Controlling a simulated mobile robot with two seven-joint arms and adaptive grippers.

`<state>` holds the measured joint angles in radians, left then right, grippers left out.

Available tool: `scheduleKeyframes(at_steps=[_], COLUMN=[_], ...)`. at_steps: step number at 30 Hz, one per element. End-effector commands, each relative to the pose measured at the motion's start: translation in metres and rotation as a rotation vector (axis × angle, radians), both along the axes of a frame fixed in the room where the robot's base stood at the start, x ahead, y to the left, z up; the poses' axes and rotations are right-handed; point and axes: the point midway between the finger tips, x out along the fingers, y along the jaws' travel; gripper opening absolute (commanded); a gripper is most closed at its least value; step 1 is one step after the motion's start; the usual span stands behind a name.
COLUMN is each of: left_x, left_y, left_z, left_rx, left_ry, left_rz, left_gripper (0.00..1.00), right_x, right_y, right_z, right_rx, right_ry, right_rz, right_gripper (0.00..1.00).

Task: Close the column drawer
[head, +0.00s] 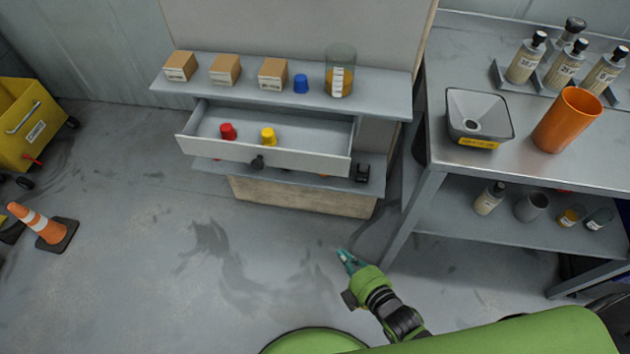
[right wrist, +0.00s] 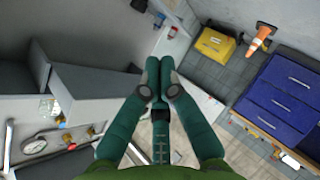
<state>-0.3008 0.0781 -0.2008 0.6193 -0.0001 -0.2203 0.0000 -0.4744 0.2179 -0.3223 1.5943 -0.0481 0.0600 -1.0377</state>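The column drawer (head: 300,154) is pulled out from the cabinet under the grey shelf. Its white front has a dark knob (head: 257,163) near the middle. A red cap (head: 228,131) and a yellow cap (head: 268,136) are inside it. My right gripper (head: 345,257) is in front of the cabinet, below and to the right of the drawer in the head view, apart from it. In the right wrist view the right gripper's fingertips (right wrist: 160,63) are together, with nothing seen between them. My left gripper is not in view.
The shelf (head: 210,88) above holds several boxes, a blue cap and a glass beaker (head: 340,70). A lower shelf (head: 215,170) juts out under the drawer. A metal table (head: 443,165) stands at right. A traffic cone (head: 40,226) stands at left; the floor between is clear.

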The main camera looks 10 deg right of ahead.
Motion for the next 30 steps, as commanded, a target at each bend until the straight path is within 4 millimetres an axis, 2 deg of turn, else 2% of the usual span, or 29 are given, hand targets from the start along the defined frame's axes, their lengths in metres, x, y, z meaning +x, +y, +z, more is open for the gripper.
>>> scheduleKeyframes(at_steps=[1, 3, 6, 9, 12, 17, 30], left_x=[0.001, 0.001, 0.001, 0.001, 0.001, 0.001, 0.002], left_y=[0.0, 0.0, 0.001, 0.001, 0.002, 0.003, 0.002], left_z=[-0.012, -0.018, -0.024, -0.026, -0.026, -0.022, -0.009], left_rx=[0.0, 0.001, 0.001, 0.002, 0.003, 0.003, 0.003], left_ry=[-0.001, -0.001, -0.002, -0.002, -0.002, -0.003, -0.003], left_rz=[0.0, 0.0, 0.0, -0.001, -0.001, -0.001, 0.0], left_gripper=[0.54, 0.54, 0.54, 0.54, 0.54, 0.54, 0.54], right_x=[0.008, 0.015, 0.018, 0.017, 0.018, 0.033, 0.113], right_y=[0.012, 0.025, 0.038, 0.045, 0.048, 0.055, 0.092], right_z=[0.026, 0.067, 0.114, 0.143, 0.156, 0.16, 0.159], right_rx=[-0.038, -0.098, -0.164, -0.205, -0.224, -0.227, -0.227], right_ry=[-0.117, -0.266, -0.429, -0.527, -0.568, -0.576, -0.571], right_rz=[0.056, 0.116, 0.165, 0.187, 0.193, 0.192, 0.194], right_gripper=[0.0, 0.0, 0.0, 0.0, 0.0, 0.0, 0.0])
